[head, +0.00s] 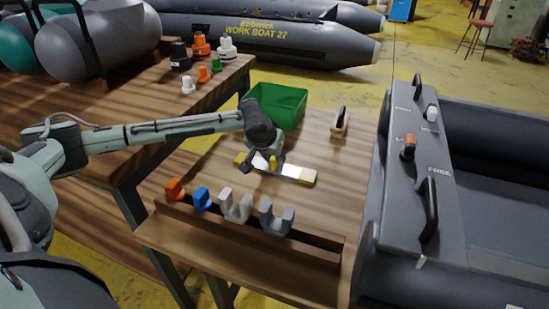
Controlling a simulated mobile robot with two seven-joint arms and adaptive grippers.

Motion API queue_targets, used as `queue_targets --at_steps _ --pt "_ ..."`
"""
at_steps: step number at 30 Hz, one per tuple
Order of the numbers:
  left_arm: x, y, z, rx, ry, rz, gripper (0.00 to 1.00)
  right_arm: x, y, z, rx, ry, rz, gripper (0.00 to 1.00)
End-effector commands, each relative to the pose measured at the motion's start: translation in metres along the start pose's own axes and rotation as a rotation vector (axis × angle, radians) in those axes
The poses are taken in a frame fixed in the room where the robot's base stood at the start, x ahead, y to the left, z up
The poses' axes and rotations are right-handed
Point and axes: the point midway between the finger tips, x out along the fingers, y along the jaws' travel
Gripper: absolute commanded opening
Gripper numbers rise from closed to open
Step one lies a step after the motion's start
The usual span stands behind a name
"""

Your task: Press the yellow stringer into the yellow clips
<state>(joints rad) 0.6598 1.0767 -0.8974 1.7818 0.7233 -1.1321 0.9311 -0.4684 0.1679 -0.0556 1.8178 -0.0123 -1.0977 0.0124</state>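The stringer (292,171) is a pale, shiny bar with yellow ends, lying across the middle of the small wooden table. My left gripper (264,163) is right over it, left of its middle, pointing down. A small yellow piece shows by the fingers; I cannot tell what it belongs to. Whether the fingers grip the bar is too small to tell. Along the table's front stand an orange clip (175,190), a blue clip (202,199), a light grey U-shaped clip (236,206) and a darker grey U-shaped clip (276,218). No clip there looks yellow. My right gripper is out of view.
A green bin (289,104) stands behind the bar. A small block with a black handle (340,122) is at the back right. A grey boat (410,220) borders the table on the right. Orange and white valve-like parts (201,46) stand on the left bench.

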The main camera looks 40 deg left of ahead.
Motion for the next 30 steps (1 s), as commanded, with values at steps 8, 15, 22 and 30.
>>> queue_targets --at_steps 8,15,22,30 --pt "0.000 0.000 0.000 0.000 -0.001 0.000 0.00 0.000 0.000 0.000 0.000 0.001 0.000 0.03" --pt "-0.005 0.000 -0.003 0.000 0.001 0.000 0.00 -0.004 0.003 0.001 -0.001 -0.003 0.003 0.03" --pt "-0.022 0.000 -0.014 -0.001 0.001 0.001 0.00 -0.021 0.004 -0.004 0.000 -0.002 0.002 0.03" --pt "-0.037 0.000 -0.024 0.000 0.003 0.001 0.00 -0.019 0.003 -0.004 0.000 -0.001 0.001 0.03"
